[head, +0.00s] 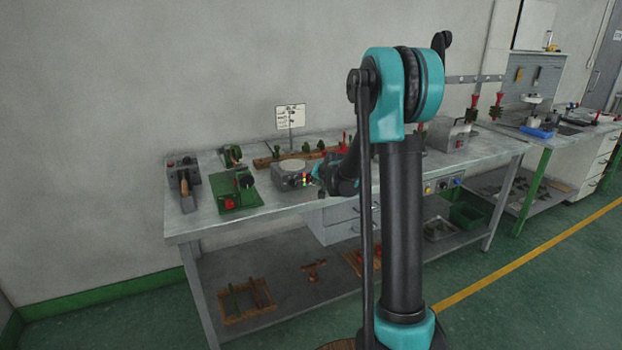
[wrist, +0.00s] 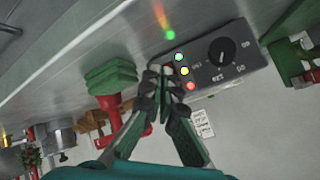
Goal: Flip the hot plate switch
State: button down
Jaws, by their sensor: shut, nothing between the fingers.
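The hot plate (head: 291,170), a grey box with a pale round top, stands on the workbench. In the wrist view its grey control face (wrist: 228,68) appears tilted, with a black dial (wrist: 221,51) and green, yellow and red lights. My gripper (wrist: 160,72) is shut and empty, its fingertips close to the lights end of this face. I cannot tell whether they touch it. In the head view my gripper (head: 318,178) is at the right side of the hot plate, partly hidden by my arm. No separate switch can be made out.

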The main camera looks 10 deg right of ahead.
dwell(0.4)
jog(key=shift+w+a+r, duration=0.1)
jog(key=shift+w, duration=0.3)
jog(key=shift+w+a, duration=0.1)
jog(key=shift+w, duration=0.15)
dwell(0.5)
jog(key=shift+s, duration=0.15)
dwell(0.3)
jog(key=shift+s+d, duration=0.2)
jog(key=shift+s, duration=0.35)
jog(key=shift+s, duration=0.1)
jog(key=shift+s+d+f, duration=0.1)
jog(key=shift+s+d, duration=0.15)
jog(key=shift+s, duration=0.5)
jog(key=shift+s+d+f, duration=0.15)
jog(key=shift+s+d, duration=0.15)
jog(key=shift+s, duration=0.45)
jog(key=shift+s+d+f, duration=0.1)
jog(key=shift+s+d, duration=0.15)
jog(key=shift+s, duration=0.5)
jog(key=shift+s, duration=0.1)
